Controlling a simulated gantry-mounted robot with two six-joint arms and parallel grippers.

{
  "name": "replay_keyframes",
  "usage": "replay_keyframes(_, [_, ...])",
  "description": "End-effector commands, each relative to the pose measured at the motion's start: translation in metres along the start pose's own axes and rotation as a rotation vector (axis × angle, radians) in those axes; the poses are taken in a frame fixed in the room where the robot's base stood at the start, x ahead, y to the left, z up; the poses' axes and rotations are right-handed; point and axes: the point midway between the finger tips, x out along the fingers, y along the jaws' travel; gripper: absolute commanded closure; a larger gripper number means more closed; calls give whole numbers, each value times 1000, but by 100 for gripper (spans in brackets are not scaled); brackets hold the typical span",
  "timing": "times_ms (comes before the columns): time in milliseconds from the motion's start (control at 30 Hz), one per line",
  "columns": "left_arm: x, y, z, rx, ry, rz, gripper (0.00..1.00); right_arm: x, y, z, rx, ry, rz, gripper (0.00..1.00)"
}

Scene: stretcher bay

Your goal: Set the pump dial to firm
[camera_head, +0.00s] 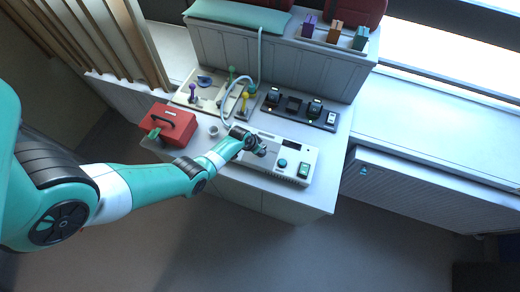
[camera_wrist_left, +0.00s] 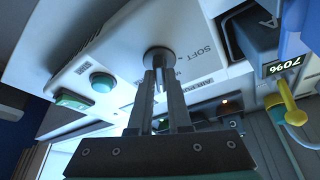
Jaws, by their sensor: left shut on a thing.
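The pump (camera_head: 297,155) is a white box with a dark display strip, a round teal button (camera_head: 283,162) and a green rocker switch (camera_head: 303,170), standing at the counter's front. My left gripper (camera_head: 261,151) reaches over its left part. In the left wrist view, the fingers (camera_wrist_left: 159,75) are shut on the round grey dial (camera_wrist_left: 158,55), which they partly cover. The word SOFT is printed on the panel to the right of the dial. The dial's pointer and the firm mark cannot be made out. My right gripper is not in view.
A red case (camera_head: 170,126) and a small white cup (camera_head: 213,131) stand left of the pump. Behind are a board with coloured knobs (camera_head: 206,92), a dark switch strip (camera_head: 297,109) and a pale hose (camera_head: 260,60). The counter (camera_head: 340,135) is clear at right.

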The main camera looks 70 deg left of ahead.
Motion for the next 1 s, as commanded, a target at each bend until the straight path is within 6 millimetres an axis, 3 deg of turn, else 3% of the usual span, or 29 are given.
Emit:
replay_keyframes(500, [1,-6,-2,388,-1,161,100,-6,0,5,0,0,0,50])
replay_keyframes(1000, [1,-7,-1,512,-2,210,100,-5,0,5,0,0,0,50])
